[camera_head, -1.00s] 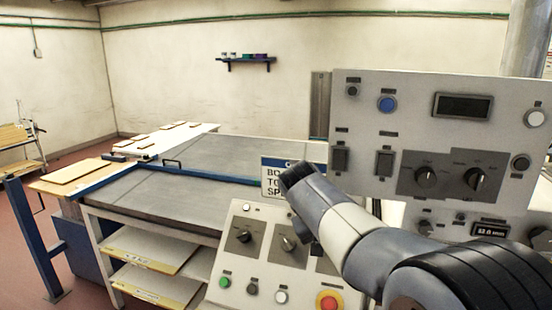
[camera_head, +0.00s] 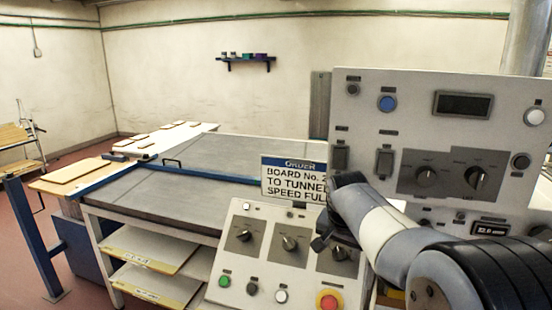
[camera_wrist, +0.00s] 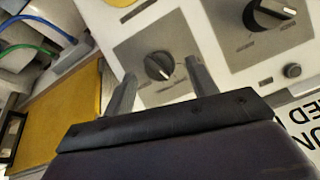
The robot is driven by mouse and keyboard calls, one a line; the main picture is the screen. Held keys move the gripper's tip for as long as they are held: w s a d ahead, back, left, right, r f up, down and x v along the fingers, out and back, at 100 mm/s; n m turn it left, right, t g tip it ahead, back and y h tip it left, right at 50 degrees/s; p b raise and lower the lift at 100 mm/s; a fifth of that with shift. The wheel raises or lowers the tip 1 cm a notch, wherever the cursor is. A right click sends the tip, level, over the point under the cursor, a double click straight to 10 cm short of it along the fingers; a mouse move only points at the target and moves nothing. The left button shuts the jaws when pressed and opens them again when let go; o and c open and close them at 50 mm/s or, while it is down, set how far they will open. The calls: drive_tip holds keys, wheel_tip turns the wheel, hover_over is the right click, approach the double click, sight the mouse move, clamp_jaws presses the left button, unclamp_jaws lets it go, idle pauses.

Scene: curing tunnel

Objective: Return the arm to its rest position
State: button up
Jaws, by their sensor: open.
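My arm reaches in from the lower right in the head view. My gripper (camera_wrist: 162,85) shows two grey fingers standing apart in the wrist view, with nothing between them. In the head view the arm's dark end hangs over the right part of the sloped control panel (camera_head: 224,265), and the fingers are hard to make out there. In the wrist view a knob on the same panel (camera_wrist: 158,66) lies beyond the fingertips. I cannot tell the exact gap to the panel.
An order sign (camera_head: 293,181) stands behind the sloped panel. An upright control box (camera_head: 400,100) rises at the right, close to my arm. A red stop button (camera_head: 329,302) is at the panel's front. A grey-topped conveyor table (camera_head: 150,200) extends to the left.

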drive_tip(key=s+p+v, duration=0.1)
drive_tip(key=p+v, duration=0.3)
drive_tip(key=v, duration=0.5)
drive_tip(key=shift+a, duration=0.2)
drive_tip(key=shift+f, duration=0.15)
